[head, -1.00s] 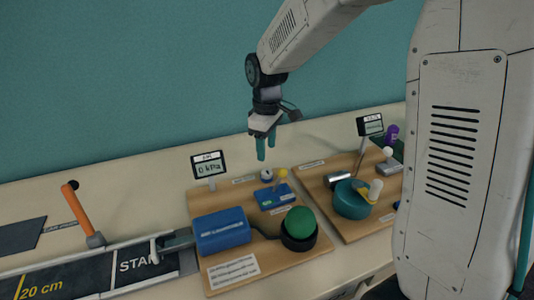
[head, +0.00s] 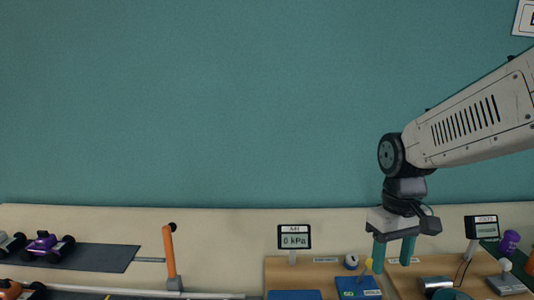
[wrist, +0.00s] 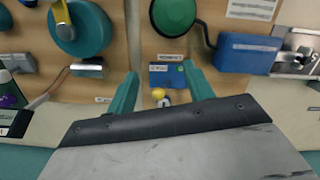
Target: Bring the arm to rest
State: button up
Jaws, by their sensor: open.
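My gripper (head: 393,254) hangs from my arm at the right of the head view, its two teal fingers pointing down and apart. It is open, with nothing between the fingers. It is above the wooden boards at the back of the table.
A display reading 0 kPa (head: 294,240) and another display (head: 481,228) stand near the teal wall. An orange lever (head: 169,256) and small cars (head: 45,246) are at the left. The wrist view shows a green dome (wrist: 173,14) and a teal drum (wrist: 82,30).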

jog(key=s+d+r+m+t, duration=0.1)
jog(key=s+r, duration=0.2)
jog(key=s, duration=0.4)
jog(key=s+r+m+t, duration=0.2)
jog(key=s+r, duration=0.1)
jog(key=s, duration=0.5)
jog(key=shift+s+d, duration=0.3)
jog(key=shift+d, duration=0.1)
